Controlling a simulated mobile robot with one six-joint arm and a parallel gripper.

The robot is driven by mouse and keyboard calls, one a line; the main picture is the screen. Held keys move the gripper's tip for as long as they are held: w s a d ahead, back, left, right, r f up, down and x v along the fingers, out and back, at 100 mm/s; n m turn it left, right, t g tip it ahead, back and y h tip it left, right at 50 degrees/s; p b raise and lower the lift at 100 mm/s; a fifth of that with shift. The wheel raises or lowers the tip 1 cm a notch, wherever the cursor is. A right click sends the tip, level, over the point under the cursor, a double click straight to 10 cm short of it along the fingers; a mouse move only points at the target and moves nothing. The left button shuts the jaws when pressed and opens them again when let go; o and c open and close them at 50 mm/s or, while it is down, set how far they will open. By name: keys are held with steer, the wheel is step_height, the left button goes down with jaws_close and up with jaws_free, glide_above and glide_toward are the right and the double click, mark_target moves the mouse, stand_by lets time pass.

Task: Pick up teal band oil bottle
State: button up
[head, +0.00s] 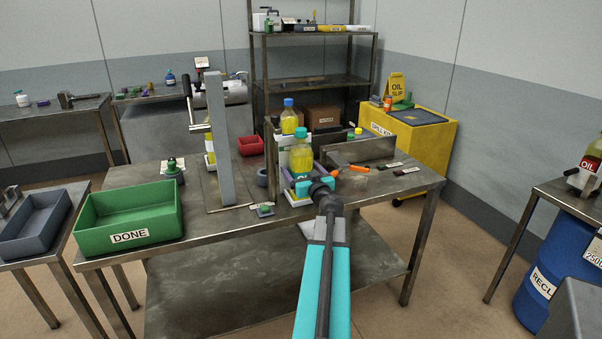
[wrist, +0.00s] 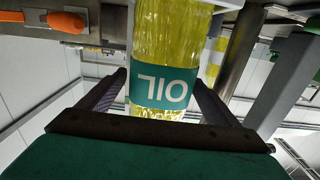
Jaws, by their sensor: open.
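The teal band oil bottle (head: 301,157) has a teal cap and yellow oil and stands upright near the middle of the metal table. In the wrist view, its teal band (wrist: 162,88) reads OIL upside down. My gripper (head: 304,187) is at the bottle's near side. In the wrist view, the gripper (wrist: 160,82) is open, with one finger on each side of the bottle at the band. I cannot tell whether either finger touches it. The bottle's lower part is partly hidden behind my gripper in the head view.
A blue-capped bottle (head: 289,121) stands just behind. A tall grey post (head: 221,140) rises to the left, and a low metal panel (head: 358,152) stands to the right. An orange-handled tool (head: 358,169) lies on the table. A green DONE bin (head: 108,228) sits at the left end.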

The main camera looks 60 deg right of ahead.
mark_target(301, 160)
stand_by(0.4)
steer(key=c, duration=1.8)
steer(key=shift+c, duration=0.4)
steer(key=shift+r, duration=0.15)
steer(key=shift+r+b, duration=0.35)
steer(key=shift+r, duration=1.1)
steer(key=shift+s+r, duration=0.1)
steer(key=shift+r, duration=0.15)
steer(key=s+a+r+b, duration=0.1)
steer(key=s+a+b, duration=0.2)
steer(key=s, duration=1.2)
steer(key=shift+s+a+r+b, duration=0.2)
steer(key=shift+a+b, duration=0.1)
steer(key=shift+a, duration=0.15)
